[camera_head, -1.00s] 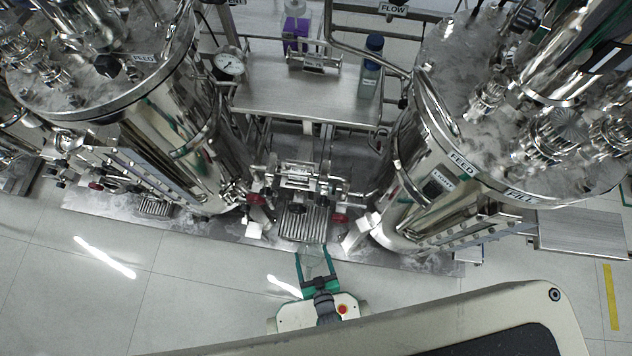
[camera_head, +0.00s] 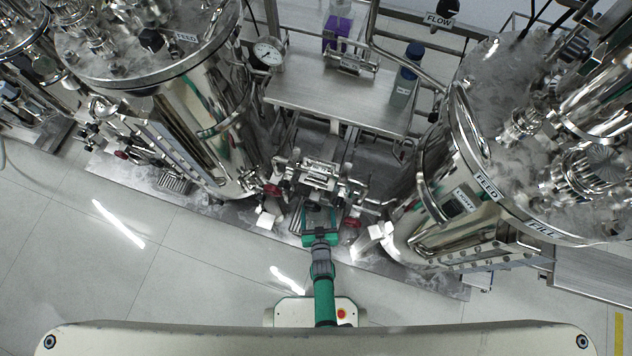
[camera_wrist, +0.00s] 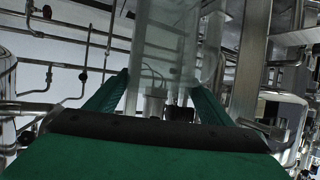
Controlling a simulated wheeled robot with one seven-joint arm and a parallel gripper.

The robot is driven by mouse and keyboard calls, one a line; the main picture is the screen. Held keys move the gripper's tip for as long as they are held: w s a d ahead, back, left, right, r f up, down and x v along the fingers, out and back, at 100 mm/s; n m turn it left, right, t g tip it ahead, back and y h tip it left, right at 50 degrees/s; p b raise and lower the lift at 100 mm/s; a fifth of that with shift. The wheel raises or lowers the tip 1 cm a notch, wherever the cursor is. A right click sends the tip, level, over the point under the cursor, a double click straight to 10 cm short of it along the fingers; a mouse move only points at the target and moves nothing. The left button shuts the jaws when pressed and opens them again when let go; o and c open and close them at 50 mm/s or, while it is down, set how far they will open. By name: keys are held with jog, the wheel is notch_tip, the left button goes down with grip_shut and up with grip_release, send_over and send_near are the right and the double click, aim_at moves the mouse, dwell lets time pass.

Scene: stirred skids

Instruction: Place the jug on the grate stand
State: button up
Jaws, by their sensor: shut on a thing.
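My gripper (camera_head: 320,222) is a green parallel gripper reaching forward to the skid base between the two steel tanks. In the wrist view its two green fingers (camera_wrist: 158,92) are shut on a clear, see-through jug (camera_wrist: 165,45), which looks upright between them. In the head view the jug is hard to make out against the metal. The grate stand (camera_head: 311,214) is a small ribbed plate at the centre of the skid base, mostly hidden by my gripper. I cannot tell whether the jug touches it.
Steel tanks stand left (camera_head: 205,125) and right (camera_head: 440,205). Pipework with red-handled valves (camera_head: 271,190) lies just beyond my gripper. A second grate (camera_head: 175,184) lies left.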

jog(key=f, duration=0.1)
jog(key=w+f, duration=0.1)
jog(key=f, duration=0.1)
jog(key=shift+a+f, duration=0.1)
jog(key=shift+f, duration=0.15)
dwell(0.4)
jog(key=o, duration=1.5)
jog(key=shift+f, duration=0.1)
jog(key=shift+o, duration=0.2)
